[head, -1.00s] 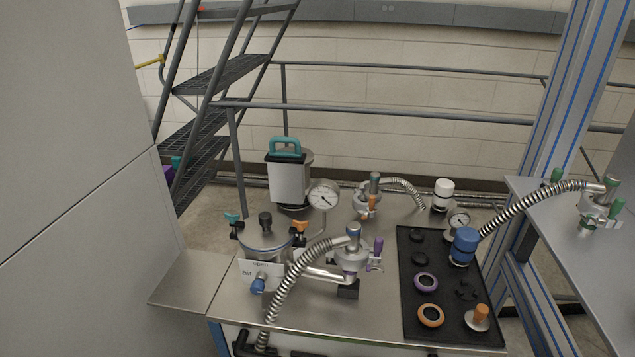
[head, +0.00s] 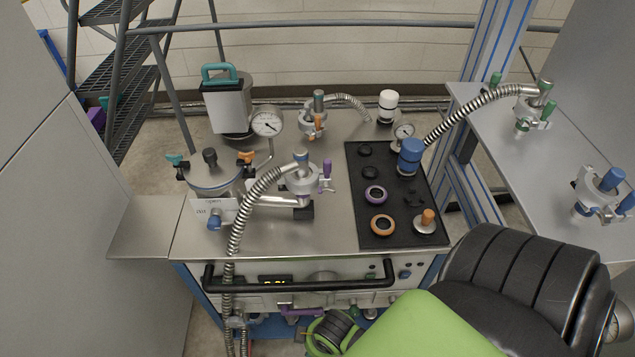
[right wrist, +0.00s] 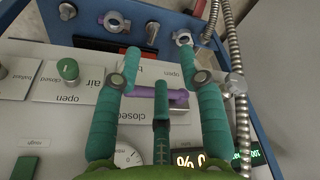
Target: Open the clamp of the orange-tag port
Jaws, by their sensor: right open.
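The orange-tag port (head: 313,122) stands at the back of the steel bench top, under a grey-capped valve with a corrugated hose. Its small orange clamp handle (head: 319,121) shows at its front; whether the clamp is open is too small to tell. My right gripper (right wrist: 170,65) is open and empty, its teal fingers spread before the bench's front panel, around a purple lever (right wrist: 160,95) without visibly gripping it. In the head view my right arm comes in at the lower right, low in front of the bench and well away from the port. My left gripper is out of view.
A purple-handled port (head: 304,178) with a curved hose stands nearer than the orange one. A round dial gauge (head: 266,123) stands left of it. A black mat (head: 352,215) with rings lies at right. A black bar handle (head: 300,285) crosses the bench front.

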